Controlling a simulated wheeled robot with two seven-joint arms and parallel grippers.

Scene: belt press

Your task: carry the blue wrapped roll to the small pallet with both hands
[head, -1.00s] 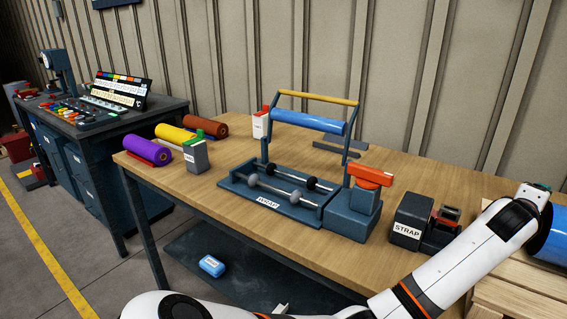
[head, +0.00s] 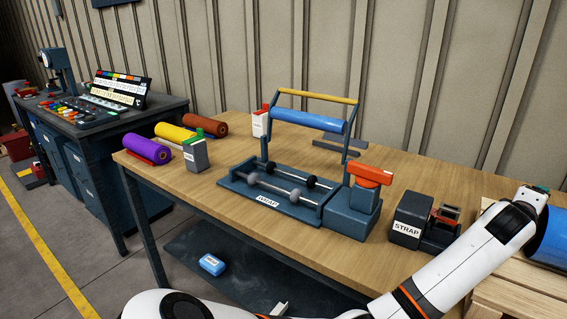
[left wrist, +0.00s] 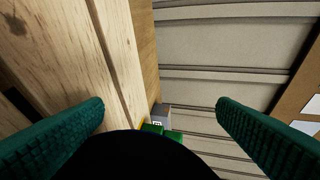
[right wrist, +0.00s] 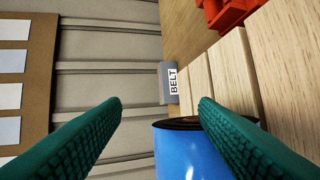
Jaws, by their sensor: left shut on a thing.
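The blue wrapped roll (head: 553,242) is at the right edge of the head view, partly cut off and partly behind my left wrist. In the right wrist view its blue side and dark end (right wrist: 188,150) show at the bottom, close to the right finger. My left gripper (left wrist: 160,101) is shut on the roll; its fingers are wide apart around a black shape. My right gripper (right wrist: 160,98) has its fingers spread apart, with no clear grip on the roll. Pale wooden slats (head: 512,290), which look like the pallet, lie beneath and beside the roll. Whether the roll touches them is unclear.
The wooden bench (head: 235,190) carries a WRAP stand (head: 268,202), a STRAP unit (head: 408,222) and coloured rolls (head: 148,150). A grey BELT box (right wrist: 170,84) and a red object (right wrist: 228,12) show in the right wrist view.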

